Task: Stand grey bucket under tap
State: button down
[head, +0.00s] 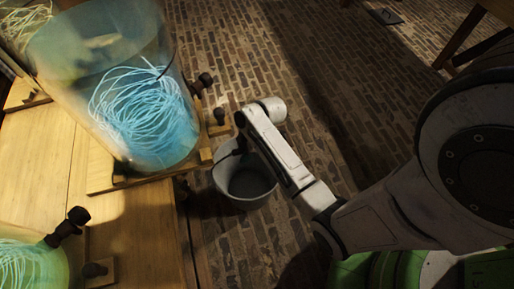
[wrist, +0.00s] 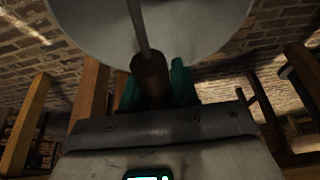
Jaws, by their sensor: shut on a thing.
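The grey bucket (head: 246,196) is beside the table's right edge, over the brick floor, open side up; I cannot tell whether its base touches the floor. In the wrist view the pale bucket (wrist: 205,30) fills the top. My gripper (wrist: 153,88) has teal fingers shut on the bucket's brown wooden handle grip (wrist: 149,72), with a thin wire running from it. In the head view my wrist hides the fingers. A dark tap-like fitting (head: 201,83) sticks out of the big glass jar; another (head: 69,227) is on the lower-left jar. I cannot tell which tap is meant.
The big glass jar (head: 140,110) with glowing blue strands stands at the edge of the wooden table (head: 40,165). A second jar (head: 30,262) is at lower left. Wooden furniture legs (head: 460,42) stand at upper right.

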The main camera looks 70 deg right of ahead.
jog(key=w+b+x, duration=0.1)
jog(key=b+x, duration=0.1)
jog(key=x, duration=0.5)
jog(key=shift+b, duration=0.3)
jog(key=shift+d+f, duration=0.15)
jog(key=shift+f, duration=0.05)
jog(key=c, duration=0.9)
grip_release()
jog(key=shift+s, duration=0.1)
jog(key=shift+o, duration=0.2)
jog(key=p+v, duration=0.4)
jog(key=v, duration=0.8)
jog(key=shift+s, duration=0.1)
